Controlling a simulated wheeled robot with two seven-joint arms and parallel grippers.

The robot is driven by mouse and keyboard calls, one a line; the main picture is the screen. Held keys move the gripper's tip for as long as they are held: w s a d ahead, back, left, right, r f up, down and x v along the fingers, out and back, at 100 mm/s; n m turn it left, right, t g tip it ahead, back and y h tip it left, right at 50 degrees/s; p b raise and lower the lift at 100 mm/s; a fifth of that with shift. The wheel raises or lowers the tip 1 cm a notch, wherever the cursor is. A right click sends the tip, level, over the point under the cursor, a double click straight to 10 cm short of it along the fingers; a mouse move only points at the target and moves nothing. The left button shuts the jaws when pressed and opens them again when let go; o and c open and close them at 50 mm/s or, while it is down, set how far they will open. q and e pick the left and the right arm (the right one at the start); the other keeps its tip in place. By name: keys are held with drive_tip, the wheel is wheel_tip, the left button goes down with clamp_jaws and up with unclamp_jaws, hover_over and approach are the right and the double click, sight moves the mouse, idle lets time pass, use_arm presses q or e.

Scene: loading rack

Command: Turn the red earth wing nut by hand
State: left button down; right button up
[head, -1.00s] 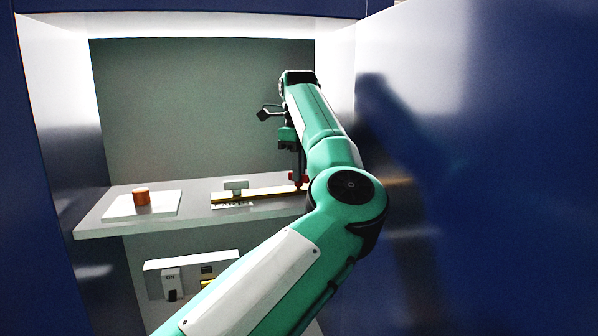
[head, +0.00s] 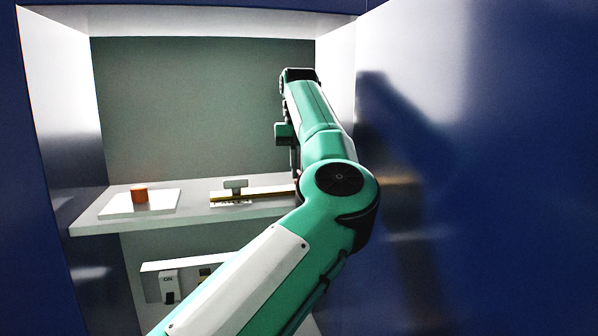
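The red wing nut is hidden behind my arm's elbow at the right end of the yellow bar (head: 255,196). My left arm comes in from the lower left, bends at the elbow and reaches up into the bay. My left gripper (head: 295,165) points down above the right end of the bar, mostly covered by my own arm. I cannot see its fingertips, so neither their opening nor any contact with the nut shows. My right gripper is out of view.
A small grey-green block (head: 236,185) stands behind the bar. Below the shelf (head: 90,226) is a white switch panel (head: 151,267) marked ON. Blue and white walls close in both sides.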

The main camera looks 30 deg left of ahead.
use_arm(q)
drive_tip(key=m+b, duration=0.1)
drive_tip(key=m, duration=0.2)
drive_tip(key=shift+r+m, duration=0.15)
drive_tip(key=shift+m, duration=0.15)
drive_tip(key=m+b, duration=0.1)
drive_tip(key=m, duration=0.2)
drive_tip(key=shift+m, duration=0.3)
drive_tip(key=m+b, duration=0.1)
drive_tip(key=m, duration=0.2)
drive_tip(key=shift+m, duration=0.5)
drive_tip(key=c, duration=1.5)
unclamp_jaws()
drive_tip(key=shift+r+p, duration=1)
drive_tip(key=shift+r, duration=2.7)
